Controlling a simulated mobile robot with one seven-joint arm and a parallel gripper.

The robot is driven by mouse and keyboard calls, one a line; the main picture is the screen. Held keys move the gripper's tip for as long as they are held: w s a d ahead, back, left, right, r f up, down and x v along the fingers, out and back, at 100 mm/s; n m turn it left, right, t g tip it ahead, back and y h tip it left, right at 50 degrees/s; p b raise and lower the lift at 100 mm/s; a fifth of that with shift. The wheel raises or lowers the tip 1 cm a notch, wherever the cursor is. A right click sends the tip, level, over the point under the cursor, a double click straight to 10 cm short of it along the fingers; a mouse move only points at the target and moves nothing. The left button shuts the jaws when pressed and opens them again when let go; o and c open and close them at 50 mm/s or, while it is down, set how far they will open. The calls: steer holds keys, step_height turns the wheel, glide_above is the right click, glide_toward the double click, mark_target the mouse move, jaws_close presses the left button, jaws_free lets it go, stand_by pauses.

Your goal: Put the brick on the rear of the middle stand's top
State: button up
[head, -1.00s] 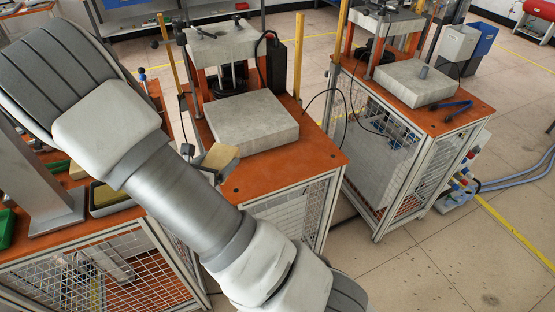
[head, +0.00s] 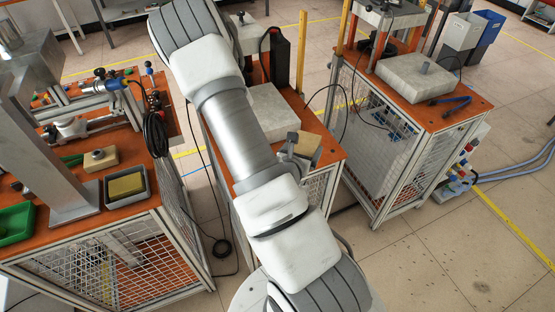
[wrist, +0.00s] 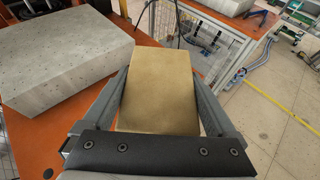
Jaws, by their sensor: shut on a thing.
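My gripper (head: 292,148) is shut on a tan brick (head: 309,145), over the right front part of the middle stand's orange top (head: 330,147). The wrist view shows the brick (wrist: 160,85) clasped between both fingers. A grey concrete block (head: 268,108) rests on the middle stand; it also shows at the left of the wrist view (wrist: 62,58), beside the brick and apart from it. My arm hides the stand's left and much of its rear in the head view.
A black upright box (head: 280,62) and a yellow post (head: 301,45) rise behind the block. The right stand carries another concrete block (head: 424,76). On the left stand are a tray with a yellow block (head: 126,186), a small tan block (head: 100,159) and a green tray (head: 16,225).

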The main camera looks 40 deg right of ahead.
steer(key=shift+w+a+f+b, duration=0.2)
steer(key=shift+w+f+b, duration=0.5)
steer(key=shift+b, duration=1)
steer(key=shift+w+a+f+b, duration=0.2)
steer(key=shift+w+f+b, duration=0.45)
steer(key=shift+b, duration=1)
steer(key=w+f, duration=0.1)
steer(key=w, duration=0.1)
steer(key=w+a+f, duration=0.1)
steer(key=w, duration=0.1)
steer(key=w+f+b, duration=0.1)
steer(key=w, duration=0.2)
steer(key=shift+a+f, duration=0.15)
steer(key=shift+a, duration=0.25)
steer(key=shift+f+b, duration=1.45)
steer(key=shift+f, duration=0.55)
steer(key=shift+f, duration=0.1)
steer(key=o, duration=1.2)
steer(key=shift+f, duration=0.1)
steer(key=shift+o, duration=0.4)
